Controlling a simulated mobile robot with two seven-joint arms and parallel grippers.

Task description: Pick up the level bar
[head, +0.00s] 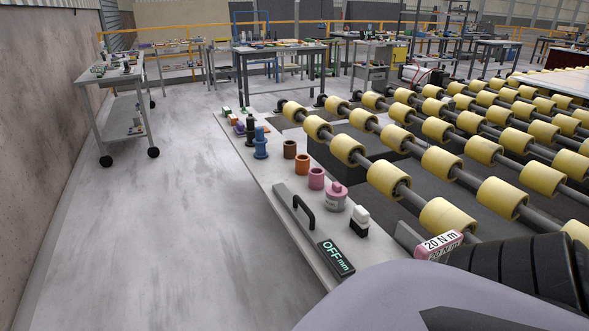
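What looks like the level bar (292,217) is a long grey bar with a black arched handle and a dark end display reading "OFF mm". It lies along the front edge of a narrow pale slab (262,171), its display end nearer to me. The handle faces up and nothing touches it. Neither gripper shows in the head view. A grey rounded part at the bottom, likely mine, covers the slab's near end.
Beside the bar stand a pink jar (336,197), a white-and-black bottle (360,220), and pink, orange, brown and blue cylinders. A pink-and-white block reading "20 N m" (440,245) is to the right. Yellow rollers (446,215) lie behind; open floor (190,220) is left.

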